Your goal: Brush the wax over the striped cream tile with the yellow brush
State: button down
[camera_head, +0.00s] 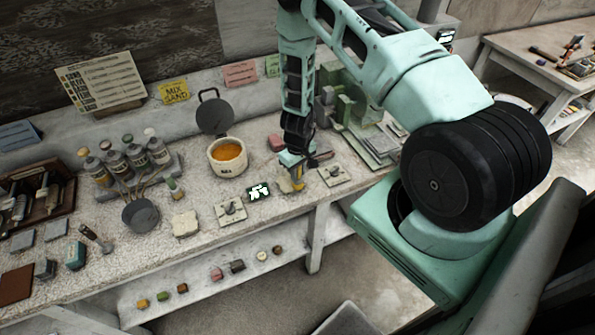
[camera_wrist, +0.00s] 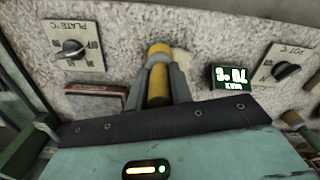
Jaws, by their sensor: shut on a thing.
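My gripper (camera_head: 296,172) is low over the front of the bench, shut on a yellow cylinder, probably the yellow brush (camera_head: 298,184). In the wrist view the yellow brush (camera_wrist: 158,88) stands between the gripper fingers (camera_wrist: 167,80); its bristles are not visible. A pale cream patch (camera_wrist: 184,62) shows just behind the fingers there, but I cannot tell whether it is a tile. A cream tile (camera_head: 185,224) lies near the bench's front edge, left of my gripper; stripes cannot be made out. A pale pot (camera_head: 229,165) holds orange wax (camera_head: 228,151), its lid raised.
A lit display (camera_head: 258,191) and two knob plates (camera_head: 230,210) (camera_head: 335,175) lie around my gripper. A reddish block (camera_head: 277,142) is behind it. A dark pan (camera_head: 140,215) and several bottles (camera_head: 134,155) stand at left. Green blocks (camera_head: 350,105) stand to the right.

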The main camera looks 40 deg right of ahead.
jog(key=shift+w+d, duration=0.2)
jog(key=shift+w, duration=0.6)
jog(key=shift+w+d, duration=0.15)
jog(key=shift+w, duration=0.65)
jog(key=shift+s+f, duration=0.15)
jog(key=shift+s, duration=0.35)
jog(key=shift+s+a+b, duration=0.2)
jog(key=shift+s+b, duration=0.15)
jog(key=shift+s, duration=0.3)
jog(key=shift+s+a+b, duration=0.2)
jog(key=shift+s+b, duration=0.1)
jog(key=shift+s, duration=0.35)
jog(key=shift+w, duration=0.1)
jog(key=shift+w+d, duration=0.25)
jog(key=shift+w, duration=0.6)
jog(key=shift+w+d, duration=0.2)
jog(key=shift+w, duration=0.65)
jog(key=shift+r, duration=0.2)
jog(key=shift+s+a+r+p, duration=0.15)
jog(key=shift+s+r, duration=0.2)
jog(key=shift+s, duration=0.1)
jog(key=shift+s+a+r+p, duration=0.15)
jog(key=shift+s+r, duration=0.15)
jog(key=shift+s, duration=0.15)
